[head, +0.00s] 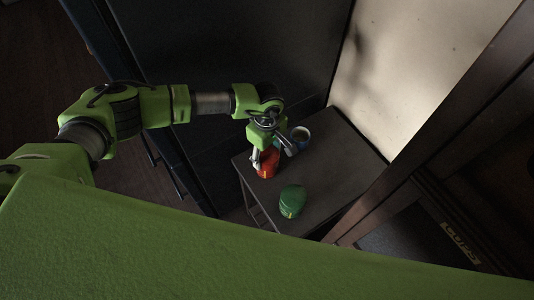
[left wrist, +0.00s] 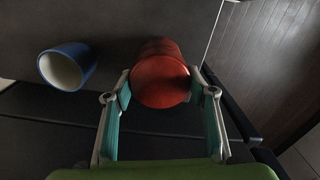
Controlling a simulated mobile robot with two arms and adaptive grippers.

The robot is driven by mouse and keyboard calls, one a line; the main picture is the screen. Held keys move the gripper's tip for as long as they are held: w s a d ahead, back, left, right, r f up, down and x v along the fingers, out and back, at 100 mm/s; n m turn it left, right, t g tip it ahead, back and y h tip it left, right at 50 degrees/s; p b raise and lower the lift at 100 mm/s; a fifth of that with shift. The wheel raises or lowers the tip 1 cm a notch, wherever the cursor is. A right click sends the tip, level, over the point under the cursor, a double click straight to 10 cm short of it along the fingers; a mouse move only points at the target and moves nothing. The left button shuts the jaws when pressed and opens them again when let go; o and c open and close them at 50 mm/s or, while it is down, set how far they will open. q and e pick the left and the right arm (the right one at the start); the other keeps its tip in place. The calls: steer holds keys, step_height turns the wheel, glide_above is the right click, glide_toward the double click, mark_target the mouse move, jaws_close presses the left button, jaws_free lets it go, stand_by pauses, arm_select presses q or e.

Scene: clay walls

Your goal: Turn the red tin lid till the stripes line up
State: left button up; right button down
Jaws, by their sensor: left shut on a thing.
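The red tin (head: 267,166) stands on the small dark table, partly hidden by my left gripper (head: 271,156). In the left wrist view its round red lid (left wrist: 160,80) faces the camera, with the darker red side of the tin behind it. The two fingers of my left gripper (left wrist: 160,88) sit on opposite sides of the lid, shut on it. I cannot make out any stripes on the lid or the tin. My right gripper is not in view.
A green tin (head: 292,201) with a small yellowish mark stands nearer the table's front edge. A blue cup (head: 301,134), pale inside, stands behind the red tin and shows in the left wrist view (left wrist: 66,67). The table (head: 345,165) is bare on its right side.

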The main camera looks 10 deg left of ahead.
arm_select(q)
steer(key=n, duration=0.5)
steer(key=n+p, duration=0.1)
steer(key=n, duration=0.5)
steer(key=shift+f, duration=0.15)
stand_by(0.3)
steer(key=o, duration=1.1)
steer(key=shift+o, duration=0.2)
